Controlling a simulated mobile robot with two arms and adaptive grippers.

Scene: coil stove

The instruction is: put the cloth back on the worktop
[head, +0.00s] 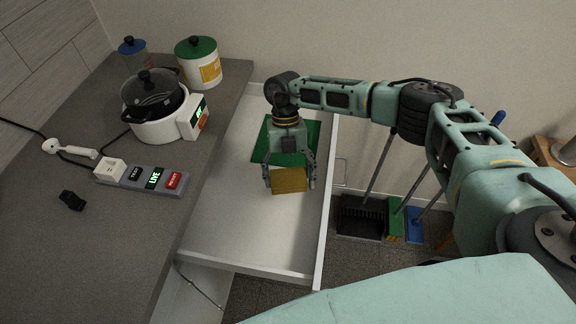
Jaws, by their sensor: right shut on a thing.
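A mustard-yellow rectangular piece, which looks like the folded cloth (289,181), is between the fingers of my right gripper (290,183). The gripper points down and is shut on the cloth inside the open white drawer (235,232). Whether the cloth touches the drawer floor I cannot tell. The grey worktop (100,245) is to the left of the drawer. My left gripper is not in view.
A green mat (312,132) lies in the drawer behind the gripper. The worktop holds a white cooker (155,130) with a dark lidded pot (150,92), a power strip (143,178), a canister (207,70) and a small black item (72,200). Its front part is clear.

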